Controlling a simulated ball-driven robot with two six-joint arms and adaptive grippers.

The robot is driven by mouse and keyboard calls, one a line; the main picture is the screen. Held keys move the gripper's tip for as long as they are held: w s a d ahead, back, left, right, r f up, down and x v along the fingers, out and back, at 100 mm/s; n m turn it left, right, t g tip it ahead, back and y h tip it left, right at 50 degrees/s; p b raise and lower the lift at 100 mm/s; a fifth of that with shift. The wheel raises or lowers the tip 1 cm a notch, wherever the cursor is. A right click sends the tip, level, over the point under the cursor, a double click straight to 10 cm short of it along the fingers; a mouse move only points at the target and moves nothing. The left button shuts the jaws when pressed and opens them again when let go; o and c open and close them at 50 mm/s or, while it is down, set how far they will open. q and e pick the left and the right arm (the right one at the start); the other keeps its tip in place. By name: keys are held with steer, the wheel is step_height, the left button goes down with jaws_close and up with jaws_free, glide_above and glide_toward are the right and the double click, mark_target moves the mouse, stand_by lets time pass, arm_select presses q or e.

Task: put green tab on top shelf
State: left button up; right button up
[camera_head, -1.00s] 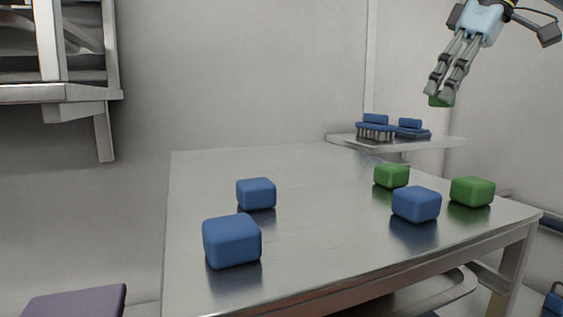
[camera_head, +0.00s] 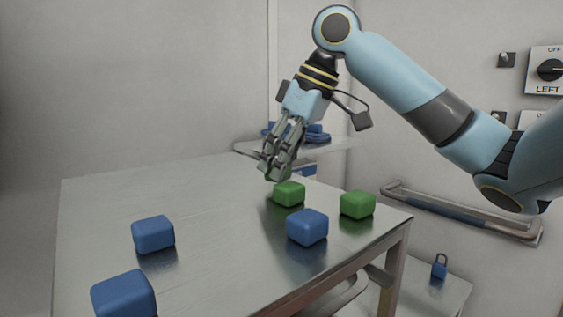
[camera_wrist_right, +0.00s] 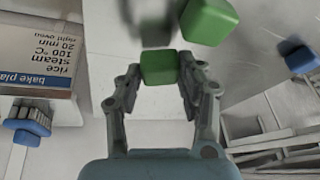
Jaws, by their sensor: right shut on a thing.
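My right gripper (camera_head: 272,168) is shut on a green tab, a small rounded block. In the right wrist view this tab (camera_wrist_right: 158,68) sits between the fingertips. A further green block (camera_head: 357,205) stands at the right edge. One loose green block (camera_wrist_right: 208,20) shows ahead of the fingers in the wrist view. The top shelf cannot be made out in the current head view. My left gripper is not in view.
The steel table (camera_head: 200,190) also carries blue blocks (camera_head: 307,227), (camera_head: 153,234) and (camera_head: 123,293). A small side shelf (camera_head: 340,146) with blue brushes lies behind my gripper. A wall rail (camera_head: 460,214) runs at the right.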

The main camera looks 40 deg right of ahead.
steer(key=shift+f, duration=0.7)
steer(key=o, duration=0.8)
steer(key=shift+o, duration=0.2)
steer(key=shift+r, duration=0.1)
steer(key=shift+s+d+r, duration=0.1)
steer(key=shift+d+r, duration=0.05)
steer(key=shift+r, duration=0.15)
steer(key=b+v, duration=0.2)
steer(key=v, duration=0.9)
steer(key=shift+s, duration=0.2)
